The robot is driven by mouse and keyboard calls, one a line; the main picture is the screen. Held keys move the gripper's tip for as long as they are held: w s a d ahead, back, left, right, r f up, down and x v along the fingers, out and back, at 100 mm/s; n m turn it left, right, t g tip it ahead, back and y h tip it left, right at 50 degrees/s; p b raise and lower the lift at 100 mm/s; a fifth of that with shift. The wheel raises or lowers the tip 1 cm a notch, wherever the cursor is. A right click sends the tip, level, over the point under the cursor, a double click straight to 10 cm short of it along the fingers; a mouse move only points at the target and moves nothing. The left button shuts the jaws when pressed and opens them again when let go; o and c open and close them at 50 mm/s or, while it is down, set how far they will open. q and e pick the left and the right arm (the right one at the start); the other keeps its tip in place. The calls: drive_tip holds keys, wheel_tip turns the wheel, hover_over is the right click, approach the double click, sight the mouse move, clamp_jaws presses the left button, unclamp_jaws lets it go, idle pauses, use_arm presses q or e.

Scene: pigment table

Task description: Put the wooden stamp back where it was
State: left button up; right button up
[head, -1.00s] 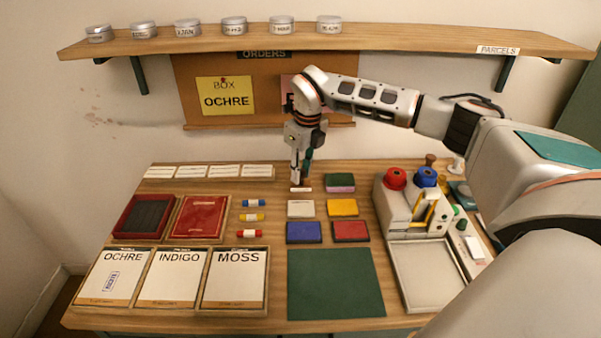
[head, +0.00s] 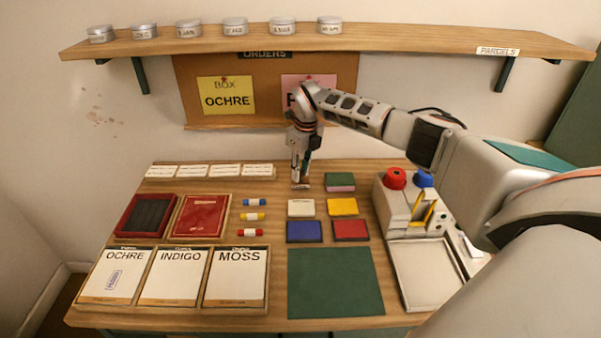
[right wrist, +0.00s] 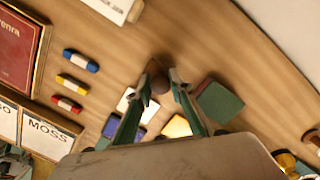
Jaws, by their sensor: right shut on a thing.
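The wooden stamp is a small brown piece with a rounded handle, in the right wrist view (right wrist: 160,85) between my fingertips. In the head view its lower part (head: 303,186) shows at the back middle of the table, just left of the green pad. My right gripper (head: 300,175) points down from above and is shut on the stamp; it also shows in the right wrist view (right wrist: 163,77). The fingers partly hide the stamp, and I cannot tell whether its base touches the table. My left gripper is not in view.
The green pad (head: 340,180) is close on the right, the white pad (head: 301,208) just in front. Label strips (head: 257,170) lie to the left. Cards, including a marked OCHRE card (head: 122,262), fill the front left. A pen holder (head: 393,210) stands right.

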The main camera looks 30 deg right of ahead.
sight(303, 170)
drive_tip(key=shift+w+d+f, duration=0.15)
drive_tip(key=shift+w+f, duration=0.05)
drive_tip(key=shift+f, duration=0.4)
drive_tip(key=shift+f, duration=0.2)
drive_tip(key=o, duration=0.9)
drive_tip(key=shift+c, duration=0.2)
drive_tip(key=shift+r, duration=0.1)
drive_tip(key=r, duration=0.6)
drive_tip(key=shift+s+d+r, duration=0.15)
drive_tip(key=shift+s+r, duration=0.15)
drive_tip(key=shift+s, duration=0.1)
drive_tip(key=shift+s+r, duration=0.1)
drive_tip(key=shift+r, duration=0.45)
